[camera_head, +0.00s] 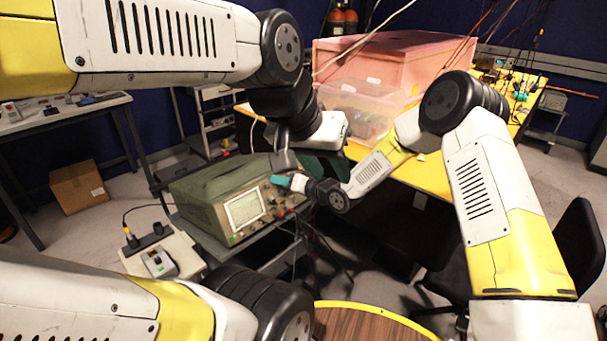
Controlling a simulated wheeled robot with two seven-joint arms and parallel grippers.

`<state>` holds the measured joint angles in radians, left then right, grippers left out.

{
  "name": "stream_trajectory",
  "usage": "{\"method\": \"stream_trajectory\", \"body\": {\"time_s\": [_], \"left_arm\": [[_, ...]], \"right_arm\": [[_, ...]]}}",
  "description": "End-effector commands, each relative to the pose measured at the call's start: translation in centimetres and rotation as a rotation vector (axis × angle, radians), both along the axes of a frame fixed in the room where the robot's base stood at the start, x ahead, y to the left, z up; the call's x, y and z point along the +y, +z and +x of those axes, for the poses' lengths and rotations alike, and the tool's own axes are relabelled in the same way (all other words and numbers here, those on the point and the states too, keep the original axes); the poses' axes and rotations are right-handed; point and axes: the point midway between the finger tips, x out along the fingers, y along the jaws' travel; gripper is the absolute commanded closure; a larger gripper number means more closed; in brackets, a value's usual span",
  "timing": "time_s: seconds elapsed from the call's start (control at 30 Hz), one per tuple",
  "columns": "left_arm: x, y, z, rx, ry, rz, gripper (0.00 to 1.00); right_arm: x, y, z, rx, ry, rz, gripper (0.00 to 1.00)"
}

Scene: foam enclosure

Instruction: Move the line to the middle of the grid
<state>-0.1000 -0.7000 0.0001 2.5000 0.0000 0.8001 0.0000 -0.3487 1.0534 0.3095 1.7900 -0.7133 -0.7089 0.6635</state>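A green oscilloscope (222,194) stands on a grey cart, its front panel facing right and toward me. Its lit pale screen (244,208) shows a grid; the line is too small to make out. Knobs and sockets (280,208) sit right of the screen. My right gripper (283,181) comes in from the right, its teal fingertips close to the panel's upper right knobs. I cannot tell whether they touch a knob or are open.
A yellow table (428,172) carries a clear plastic bin (355,108) and a pink foam box (385,60). A small device (160,262) stands on a surface left of the cart. A cardboard box (78,185) lies on the floor. A black chair (580,240) is at right.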

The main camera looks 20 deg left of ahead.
Motion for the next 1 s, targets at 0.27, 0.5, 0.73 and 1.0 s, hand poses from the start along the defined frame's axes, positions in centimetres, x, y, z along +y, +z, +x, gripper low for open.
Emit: {"method": "stream_trajectory", "body": {"time_s": [0.27,0.5,0.73,1.0], "left_arm": [[0.00,0.00,0.00,0.000,0.000,0.000,0.64],[0.00,0.00,0.00,0.000,0.000,0.000,0.64],[0.00,0.00,0.00,0.000,0.000,0.000,0.64],[0.00,0.00,0.00,0.000,0.000,0.000,0.64]], "right_arm": [[-0.05,0.01,0.01,0.000,0.000,0.000,1.00],[-0.06,0.00,0.01,-0.004,0.001,-0.002,1.00],[-0.07,0.01,0.01,-0.056,0.019,-0.024,1.00],[-0.07,0.01,0.03,-0.223,0.079,-0.093,1.00]]}}
